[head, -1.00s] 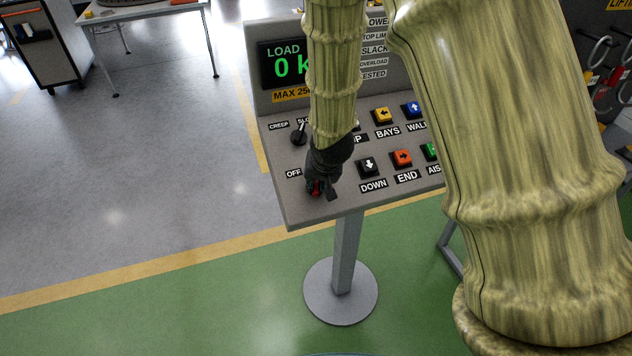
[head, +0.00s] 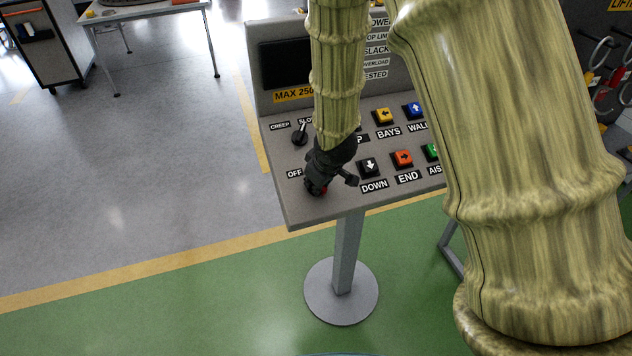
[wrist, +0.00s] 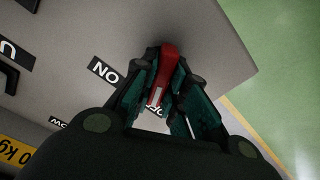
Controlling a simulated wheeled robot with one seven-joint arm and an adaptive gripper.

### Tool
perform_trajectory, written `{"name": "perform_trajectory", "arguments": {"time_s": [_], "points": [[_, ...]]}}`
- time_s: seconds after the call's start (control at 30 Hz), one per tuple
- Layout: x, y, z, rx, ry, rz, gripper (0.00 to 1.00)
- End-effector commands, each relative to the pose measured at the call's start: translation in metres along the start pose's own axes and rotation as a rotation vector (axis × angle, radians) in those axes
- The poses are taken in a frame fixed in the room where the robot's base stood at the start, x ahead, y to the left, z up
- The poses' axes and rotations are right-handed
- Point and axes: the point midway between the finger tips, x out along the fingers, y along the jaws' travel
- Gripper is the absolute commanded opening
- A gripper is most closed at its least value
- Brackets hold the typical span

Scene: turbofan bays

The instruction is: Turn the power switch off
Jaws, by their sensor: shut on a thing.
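The power switch is a red knob with a white line, and it shows between my fingers in the wrist view (wrist: 166,72). In the head view only a bit of its red shows (head: 322,190). My gripper (head: 322,184) is shut on the red switch, with a finger on each side of it. In the wrist view the switch's white line points towards the partly covered OFF label (wrist: 155,109). The ON label (wrist: 105,72) stands to one side. In the head view the load display (head: 285,64) is dark.
The sloped panel (head: 300,212) stands on a grey post (head: 346,255). A black creep/slow selector (head: 300,135) is just behind my gripper. The DOWN button (head: 369,167), END button (head: 402,158) and other buttons are to the right. Open floor lies to the left.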

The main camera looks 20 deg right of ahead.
Motion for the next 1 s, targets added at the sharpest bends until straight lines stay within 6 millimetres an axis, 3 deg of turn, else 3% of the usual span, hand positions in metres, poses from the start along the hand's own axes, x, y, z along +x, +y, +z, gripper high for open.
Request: {"name": "perform_trajectory", "arguments": {"time_s": [0.3,0.87,0.9,1.0], "points": [[-0.0002,0.0001,-0.0006,-0.121,0.001,-0.004,0.00],[-0.0001,0.0000,-0.0006,-0.148,0.001,-0.005,0.00],[-0.0001,0.0000,-0.0006,-0.148,0.001,-0.006,0.22],[-0.0001,-0.0001,-0.0005,-0.148,0.001,-0.006,0.36]]}}
